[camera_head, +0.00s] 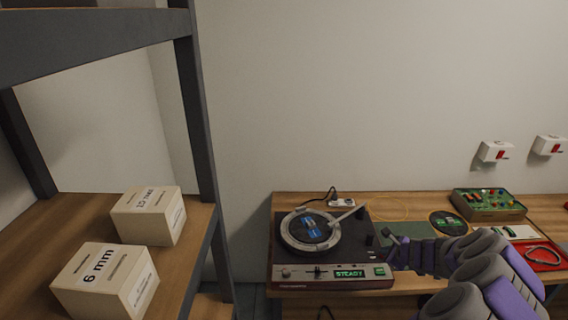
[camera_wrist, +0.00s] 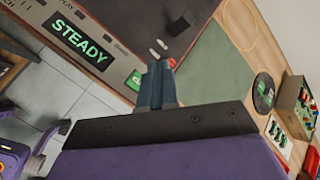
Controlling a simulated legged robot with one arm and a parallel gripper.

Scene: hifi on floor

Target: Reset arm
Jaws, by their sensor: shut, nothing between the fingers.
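My arm, in grey and purple segments, reaches in from the lower right of the head view. My gripper (camera_head: 387,258) is at the right front corner of the turntable (camera_head: 300,270), near its green button. In the wrist view my gripper (camera_wrist: 157,68) is shut, with nothing between the fingers, and its tip appears close to the green button (camera_wrist: 135,80). I cannot tell whether it touches the turntable. The turntable's display (camera_head: 350,273) reads "STEADY". A record (camera_head: 310,228) lies on the platter, and the tonearm (camera_head: 347,214) points toward it.
The turntable stands on a wooden bench (camera_head: 290,200). A green mat (camera_wrist: 215,65), a component box (camera_head: 488,203) and a red tray (camera_head: 543,254) lie to the right. A shelf (camera_head: 60,215) at left holds white boxes (camera_head: 106,280). Switches (camera_head: 495,151) are on the wall.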

